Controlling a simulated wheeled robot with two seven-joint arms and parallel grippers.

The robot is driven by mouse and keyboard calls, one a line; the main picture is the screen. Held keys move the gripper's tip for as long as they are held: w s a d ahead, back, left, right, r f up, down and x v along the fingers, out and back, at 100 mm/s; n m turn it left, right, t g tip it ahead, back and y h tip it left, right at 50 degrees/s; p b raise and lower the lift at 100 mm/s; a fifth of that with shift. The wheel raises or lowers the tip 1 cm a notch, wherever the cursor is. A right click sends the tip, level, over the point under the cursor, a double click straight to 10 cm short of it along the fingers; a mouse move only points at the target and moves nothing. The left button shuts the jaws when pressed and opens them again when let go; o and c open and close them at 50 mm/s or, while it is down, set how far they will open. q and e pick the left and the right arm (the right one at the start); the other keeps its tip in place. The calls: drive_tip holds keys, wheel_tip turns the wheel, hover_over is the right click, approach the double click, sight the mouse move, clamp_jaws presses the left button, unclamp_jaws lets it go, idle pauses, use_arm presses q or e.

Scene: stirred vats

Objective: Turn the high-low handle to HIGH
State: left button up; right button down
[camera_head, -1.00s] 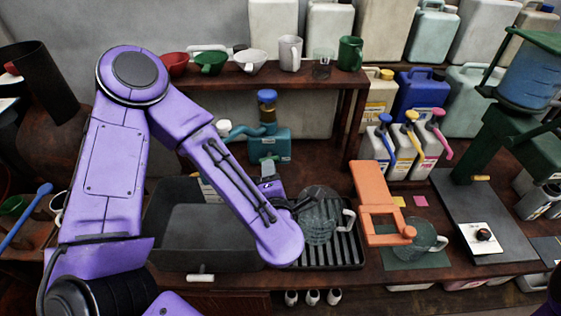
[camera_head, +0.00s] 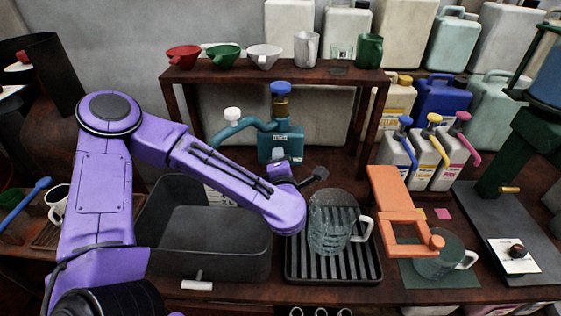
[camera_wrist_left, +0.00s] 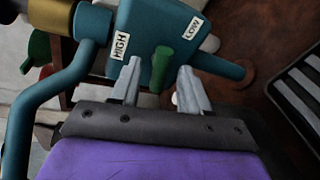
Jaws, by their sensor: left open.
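The teal valve block (camera_head: 281,143) stands behind the sink under the shelf. The left wrist view shows it close up (camera_wrist_left: 147,33), with a HIGH label (camera_wrist_left: 120,45) on the left and a LOW label (camera_wrist_left: 193,28) on the right. The green high-low handle (camera_wrist_left: 161,66) sticks out between the two labels. My left gripper (camera_wrist_left: 159,66) is open, with one finger on each side of the handle and visible gaps. In the head view the gripper (camera_head: 283,168) is just in front of the block, its fingertips not clear. My right gripper is not in view.
A grey sink (camera_head: 205,262) lies below my left arm. A glass jug (camera_head: 328,222) stands on the ribbed drip tray (camera_head: 305,275) to the right of the gripper. The shelf (camera_head: 290,77) with cups and funnels is above the block. An orange stand (camera_head: 390,190) is further right.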

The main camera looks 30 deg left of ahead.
use_arm(q)
drive_tip(key=shift+w+a+f, duration=0.1)
drive_tip(key=shift+w+a, duration=0.15)
drive_tip(key=shift+w, duration=0.1)
clamp_jaws()
